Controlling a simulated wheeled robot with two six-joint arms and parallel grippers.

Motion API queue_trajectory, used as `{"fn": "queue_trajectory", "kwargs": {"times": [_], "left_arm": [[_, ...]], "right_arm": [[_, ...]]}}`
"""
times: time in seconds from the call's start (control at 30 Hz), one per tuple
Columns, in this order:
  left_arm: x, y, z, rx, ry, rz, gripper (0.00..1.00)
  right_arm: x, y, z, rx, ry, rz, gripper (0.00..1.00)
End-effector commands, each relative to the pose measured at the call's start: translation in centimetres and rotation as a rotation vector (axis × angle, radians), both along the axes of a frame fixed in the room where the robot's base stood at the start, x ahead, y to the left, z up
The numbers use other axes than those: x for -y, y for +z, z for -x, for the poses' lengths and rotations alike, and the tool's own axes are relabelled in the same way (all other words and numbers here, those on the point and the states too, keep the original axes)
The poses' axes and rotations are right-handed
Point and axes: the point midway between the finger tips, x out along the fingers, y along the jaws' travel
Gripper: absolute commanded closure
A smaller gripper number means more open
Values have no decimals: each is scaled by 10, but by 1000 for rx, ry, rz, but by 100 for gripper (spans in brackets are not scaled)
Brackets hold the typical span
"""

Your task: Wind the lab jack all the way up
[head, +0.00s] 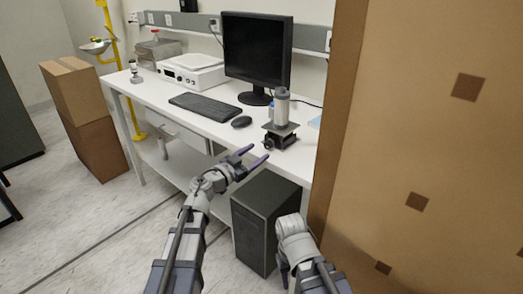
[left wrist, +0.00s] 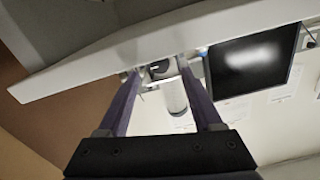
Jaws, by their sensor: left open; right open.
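The lab jack (head: 281,139) is a small dark device near the front edge of the white bench. A grey and white cylinder (head: 282,108) stands upright on its top plate. A dark knob (head: 268,143) faces the bench front. My left gripper (head: 257,154) is open and empty, just in front of and below the jack, not touching it. In the left wrist view the jack (left wrist: 160,69) and the cylinder (left wrist: 176,96) appear tilted between the open fingers. My right gripper (head: 284,268) is low by the dark cabinet, open, partly hidden by its own arm.
The white bench (head: 207,116) holds a mouse (head: 241,122), a keyboard (head: 205,107), a monitor (head: 257,50) and a white instrument (head: 193,71). A dark cabinet (head: 262,218) stands under the bench. A large cardboard box (head: 430,130) closes off the right side.

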Motion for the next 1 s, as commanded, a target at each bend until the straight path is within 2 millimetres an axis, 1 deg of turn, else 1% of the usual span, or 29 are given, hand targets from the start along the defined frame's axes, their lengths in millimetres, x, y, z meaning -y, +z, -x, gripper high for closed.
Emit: {"fn": "queue_trajectory", "kwargs": {"times": [0.03, 0.1, 0.27, 0.4, 0.7, 0.77, 0.87, 0.97, 1.0], "left_arm": [[-6, 0, 10, 0, 2, 0, 33], [-11, 0, 18, 0, 1, 0, 33], [-20, 0, 29, 0, 0, 0, 33], [-23, 0, 32, 0, -1, 0, 33], [-23, 1, 31, 3, 4, 1, 33], [-24, 7, 29, 15, 27, 6, 33], [-30, 26, 21, 48, 121, 23, 33], [-45, 47, 11, 73, 290, 42, 33], [-53, 53, 8, 67, 371, 46, 33]], "right_arm": [[0, 0, 0, 0, 0, 0, 50], [0, 0, 0, 0, 0, 0, 50], [0, 0, 0, 0, 0, 0, 50], [0, 0, 0, 0, 0, 0, 50], [0, 1, 0, 0, 0, 0, 50], [0, 4, 0, 0, 0, 0, 50], [0, 14, 0, 0, 0, 0, 50], [0, 29, 0, 0, 0, 0, 50], [0, 36, 0, 0, 0, 0, 50]]}}
